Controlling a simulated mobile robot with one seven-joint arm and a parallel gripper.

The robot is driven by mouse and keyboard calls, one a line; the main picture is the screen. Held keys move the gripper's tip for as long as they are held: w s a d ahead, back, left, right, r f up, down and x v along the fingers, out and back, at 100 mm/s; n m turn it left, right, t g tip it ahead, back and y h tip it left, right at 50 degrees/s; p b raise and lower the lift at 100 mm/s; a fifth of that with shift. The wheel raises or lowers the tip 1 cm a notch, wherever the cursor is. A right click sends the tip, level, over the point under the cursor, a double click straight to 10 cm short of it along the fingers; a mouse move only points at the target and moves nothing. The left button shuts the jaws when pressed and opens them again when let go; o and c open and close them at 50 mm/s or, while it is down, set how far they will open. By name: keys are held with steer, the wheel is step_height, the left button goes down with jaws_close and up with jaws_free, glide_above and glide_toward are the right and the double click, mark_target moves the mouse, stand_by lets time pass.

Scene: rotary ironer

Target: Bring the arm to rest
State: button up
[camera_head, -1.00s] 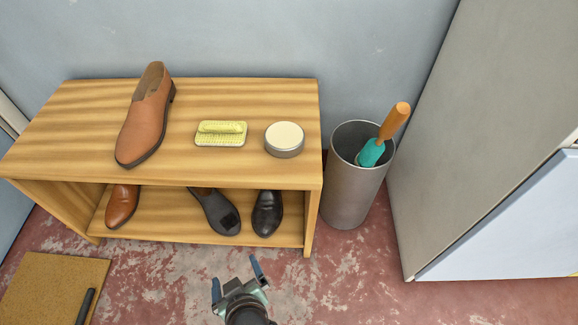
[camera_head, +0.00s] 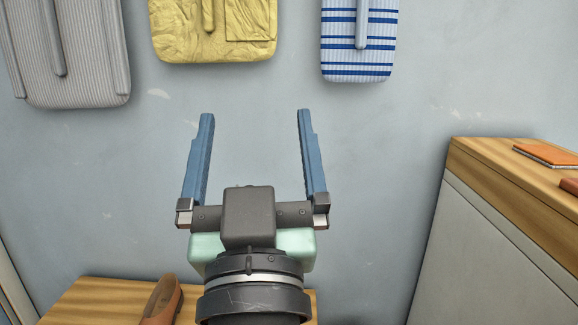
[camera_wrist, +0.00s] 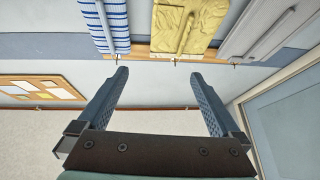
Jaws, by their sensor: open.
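My gripper (camera_head: 254,150) is raised in front of the grey-blue wall in the head view, above the low wooden bench. Its two blue fingers are wide apart with nothing between them. In the wrist view the gripper (camera_wrist: 162,95) is also open and empty, its fingers pointing toward hanging garments and the ceiling. The fingers appear clear of the wall and the garments.
Grey (camera_head: 70,50), yellow (camera_head: 215,30) and blue-striped (camera_head: 359,45) garments hang on the wall. The wooden bench (camera_head: 95,300) carries a brown shoe (camera_head: 162,300). A wood-topped cabinet (camera_head: 480,240) stands at right. A pinboard (camera_wrist: 45,88) shows in the wrist view.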

steer(key=s+d+r+m+t+h+p, duration=0.1)
steer(key=s+d+r+t+p, duration=0.2)
steer(key=r, duration=0.5)
steer(key=s+r+h+p, duration=0.1)
steer(key=s+r+p, duration=0.1)
steer(key=s+r, duration=0.5)
step_height(320, 180, up, 36)
steer(key=w+p, duration=0.2)
steer(key=p, duration=3.3)
steer(key=shift+w, duration=0.35)
steer(key=shift+r, duration=0.1)
